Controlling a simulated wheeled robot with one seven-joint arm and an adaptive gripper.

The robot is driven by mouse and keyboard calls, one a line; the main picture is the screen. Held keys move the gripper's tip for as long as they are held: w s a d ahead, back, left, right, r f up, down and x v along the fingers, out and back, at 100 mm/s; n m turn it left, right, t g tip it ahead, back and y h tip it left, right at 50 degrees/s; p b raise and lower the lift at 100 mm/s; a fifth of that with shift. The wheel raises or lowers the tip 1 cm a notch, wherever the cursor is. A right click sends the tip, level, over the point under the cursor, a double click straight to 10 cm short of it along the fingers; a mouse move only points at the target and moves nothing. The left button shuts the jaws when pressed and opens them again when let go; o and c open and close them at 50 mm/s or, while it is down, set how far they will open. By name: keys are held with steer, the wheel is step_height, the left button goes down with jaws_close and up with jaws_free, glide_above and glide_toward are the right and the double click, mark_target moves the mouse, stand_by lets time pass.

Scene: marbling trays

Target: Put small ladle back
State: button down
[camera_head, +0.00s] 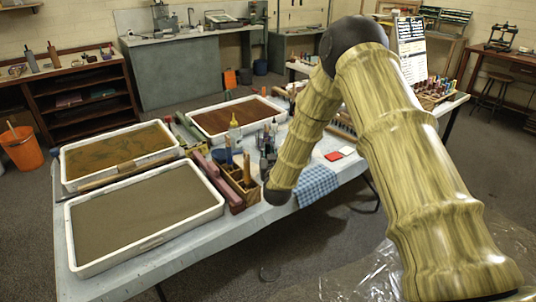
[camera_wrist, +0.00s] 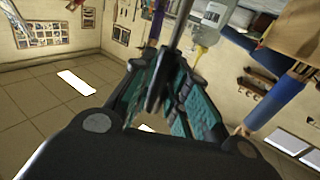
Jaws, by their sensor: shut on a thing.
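My gripper (camera_wrist: 160,85), with teal finger pads, is shut in the wrist view. A thin grey metal rod, the small ladle's handle (camera_wrist: 181,24), runs from between the fingers to the top of the picture. The ladle's bowl is out of sight. In the head view, dark shapes beside my arm's lower end cannot be told apart as gripper or tools. A wooden caddy (camera_head: 240,192) with upright tools stands on the table just left of them. Its wood seems to show top right in the wrist view (camera_wrist: 300,30), with a blue handle (camera_wrist: 280,100).
Two white-rimmed trays stand at the left, a near grey one (camera_head: 72,240) and a marbled one (camera_head: 64,165); a reddish tray (camera_head: 212,107) lies behind.

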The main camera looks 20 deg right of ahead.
steer(key=shift+f, duration=0.55)
steer(key=shift+f, duration=0.2)
steer(key=c, duration=1.4)
jaws_free()
steer(key=shift+r, duration=0.1)
steer(key=shift+r, duration=0.1)
